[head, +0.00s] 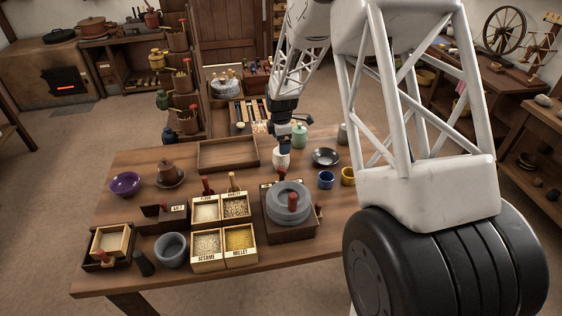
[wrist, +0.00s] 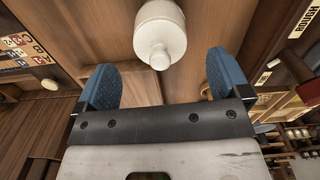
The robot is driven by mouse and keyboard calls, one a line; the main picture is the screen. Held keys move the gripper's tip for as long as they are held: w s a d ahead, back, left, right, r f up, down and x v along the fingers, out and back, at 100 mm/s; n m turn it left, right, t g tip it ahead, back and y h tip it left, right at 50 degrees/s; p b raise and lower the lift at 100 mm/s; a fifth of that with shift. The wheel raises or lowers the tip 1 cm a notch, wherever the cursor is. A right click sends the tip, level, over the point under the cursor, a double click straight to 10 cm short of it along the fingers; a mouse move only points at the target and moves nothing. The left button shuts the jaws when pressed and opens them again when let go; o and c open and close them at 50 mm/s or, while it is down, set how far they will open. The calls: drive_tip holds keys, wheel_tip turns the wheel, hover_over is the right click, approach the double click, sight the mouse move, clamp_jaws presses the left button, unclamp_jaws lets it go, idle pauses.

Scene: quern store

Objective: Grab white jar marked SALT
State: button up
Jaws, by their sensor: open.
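A white jar with a knobbed lid (head: 281,160) stands on the wooden table, right below my gripper (head: 284,148) in the head view. In the wrist view the white jar (wrist: 160,30) is at the top centre, its knob pointing toward my palm. It lies in line with the gap between my two blue finger pads, near the fingertips. The fingers are apart with nothing held between them. I cannot read any SALT marking on the jar in either view.
An empty wooden tray (head: 228,154) lies left of the jar, a dark plate (head: 325,157) and green jar (head: 299,136) to its right. A grey stone quern (head: 289,203) stands in front, with grain boxes (head: 208,263) to its left. Blue mug (head: 326,180) stands nearby.

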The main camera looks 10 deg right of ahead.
drive_tip(key=shift+f, duration=2.6)
clamp_jaws()
drive_tip(key=shift+r, duration=0.2)
drive_tip(key=shift+r, duration=4.85)
